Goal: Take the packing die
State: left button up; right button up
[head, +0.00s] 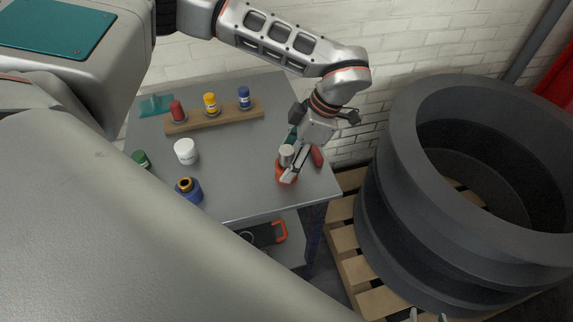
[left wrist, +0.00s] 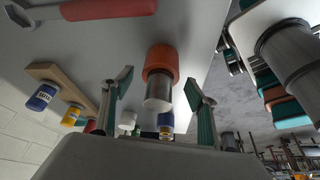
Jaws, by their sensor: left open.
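The piece that looks like the packing die, an orange-red base with a metal cylinder (head: 286,156), stands near the right front corner of the grey table (head: 235,180). My left gripper (head: 294,160) is down at it, with a finger close beside it. In the left wrist view the orange and metal piece (left wrist: 161,62) lies between the two spread fingers of the left gripper (left wrist: 158,84), with a gap on each side. Whether a finger touches it I cannot tell. Of my right gripper (head: 428,316), only small tips show at the bottom edge of the head view.
A red-handled tool (head: 317,156) lies just right of the piece, by the table edge. A wooden rack (head: 190,123) holds red, yellow and blue containers at the back. A white jar (head: 186,151) and a blue pot (head: 189,190) stand left. Large dark rings (head: 400,225) stand on a pallet.

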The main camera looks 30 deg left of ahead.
pick_arm(q)
jog(key=shift+s+a+f, duration=0.1)
jog(key=shift+a+f, duration=0.05)
jog(key=shift+f, duration=0.3)
grip_shut()
jog(key=shift+r, duration=0.1)
jog(key=shift+r, duration=0.1)
